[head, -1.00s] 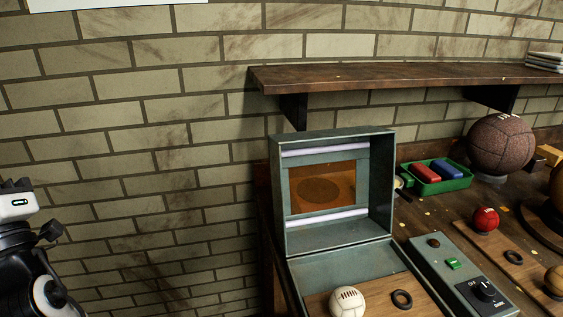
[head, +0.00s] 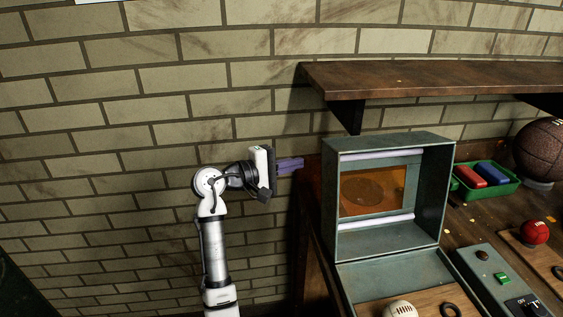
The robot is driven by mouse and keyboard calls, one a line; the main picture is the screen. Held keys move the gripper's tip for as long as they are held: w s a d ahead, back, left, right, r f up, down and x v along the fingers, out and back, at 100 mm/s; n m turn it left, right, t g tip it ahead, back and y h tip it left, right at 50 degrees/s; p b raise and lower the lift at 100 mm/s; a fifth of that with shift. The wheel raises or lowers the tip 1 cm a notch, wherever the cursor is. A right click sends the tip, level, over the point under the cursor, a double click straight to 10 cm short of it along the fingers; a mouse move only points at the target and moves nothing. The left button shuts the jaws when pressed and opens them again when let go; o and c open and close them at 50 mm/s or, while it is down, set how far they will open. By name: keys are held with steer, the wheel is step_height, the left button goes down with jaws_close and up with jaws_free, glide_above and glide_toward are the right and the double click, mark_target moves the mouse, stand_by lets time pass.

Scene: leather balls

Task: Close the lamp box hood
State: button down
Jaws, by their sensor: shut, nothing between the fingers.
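The lamp box hood (head: 433,200) stands open and upright at the back of its grey-green base (head: 375,278). Two pale lamp tubes (head: 383,154) and an amber window show inside it. A white ball (head: 400,309) sits on a wooden board on the base, cut off by the lower picture edge. My gripper (head: 300,163) is to the left of the hood, apart from it, at about the height of the hood's upper part. Its purple fingers point right and are shut with nothing between them.
A wooden shelf (head: 430,82) on black brackets hangs on the brick wall above the hood. To the right are a green tray (head: 487,182), a brown ball (head: 540,150), a red ball (head: 535,232) and a switch box (head: 490,280).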

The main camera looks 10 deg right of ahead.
steer(key=shift+s+d+r+p, duration=0.1)
steer(key=shift+s+d+p, duration=0.3)
steer(key=shift+d, duration=0.35)
steer(key=shift+s+d+r+p, duration=0.15)
steer(key=shift+s+d+p, duration=0.15)
steer(key=shift+d+p, duration=0.35)
steer(key=shift+s+d+r+p, duration=0.1)
steer(key=shift+s+d+p, duration=0.25)
steer(key=shift+d, duration=0.45)
steer(key=shift+s, duration=0.1)
